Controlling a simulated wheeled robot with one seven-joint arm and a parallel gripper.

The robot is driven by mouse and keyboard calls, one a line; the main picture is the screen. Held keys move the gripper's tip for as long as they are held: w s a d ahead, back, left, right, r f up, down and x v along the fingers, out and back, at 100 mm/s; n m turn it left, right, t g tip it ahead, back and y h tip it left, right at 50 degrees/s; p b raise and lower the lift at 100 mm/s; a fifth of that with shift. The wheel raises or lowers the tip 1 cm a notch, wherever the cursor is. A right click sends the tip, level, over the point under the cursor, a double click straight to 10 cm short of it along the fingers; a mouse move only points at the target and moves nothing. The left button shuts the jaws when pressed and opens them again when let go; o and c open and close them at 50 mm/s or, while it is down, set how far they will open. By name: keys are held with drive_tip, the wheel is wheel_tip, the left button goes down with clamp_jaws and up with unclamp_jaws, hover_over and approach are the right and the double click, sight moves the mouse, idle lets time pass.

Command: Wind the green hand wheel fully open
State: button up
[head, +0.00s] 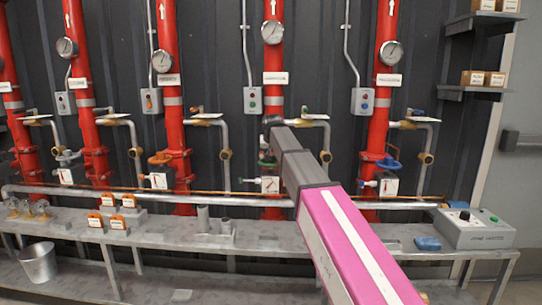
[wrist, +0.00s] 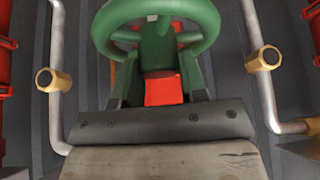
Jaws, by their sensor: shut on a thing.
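The green hand wheel (wrist: 205,28) fills the top middle of the wrist view, its ring and spokes seen from close up. My gripper (wrist: 158,66) reaches up to its near rim and is shut on it; the exact contact is partly hidden. A red part (wrist: 165,90) shows between the fingers. In the head view, only a sliver of the green wheel (head: 264,164) shows on the red riser, left of my arm. My arm hides the rest of the wheel and my gripper there.
Red risers carry gauges (head: 272,32) and other valve wheels, an orange one (head: 160,158) to the left and a blue one (head: 389,163) to the right. Grey side pipes with brass fittings (wrist: 263,59) flank the wheel closely. A grey bench (head: 150,232) holds a control box (head: 475,229).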

drive_tip(key=n+y, duration=0.1)
drive_tip(key=n, duration=0.1)
drive_tip(key=n+y, duration=0.1)
drive_tip(key=n, duration=0.1)
drive_tip(key=shift+d+g, duration=0.15)
drive_tip(key=shift+g, duration=0.15)
drive_tip(key=shift+n+g+y, duration=0.5)
drive_tip(key=shift+n+y, duration=0.2)
drive_tip(key=shift+n, duration=1.1)
drive_tip(key=n, duration=0.1)
drive_tip(key=n+g+y, duration=0.1)
drive_tip(key=n, duration=0.1)
drive_tip(key=n+g, duration=0.1)
drive_tip(key=shift+w+n+y, duration=0.25)
drive_tip(key=shift+n+y, duration=0.05)
drive_tip(key=shift+n, duration=0.1)
drive_tip(key=n+g, duration=0.1)
drive_tip(key=n, duration=0.2)
drive_tip(key=shift+s+g, duration=0.1)
drive_tip(key=shift+g, duration=0.2)
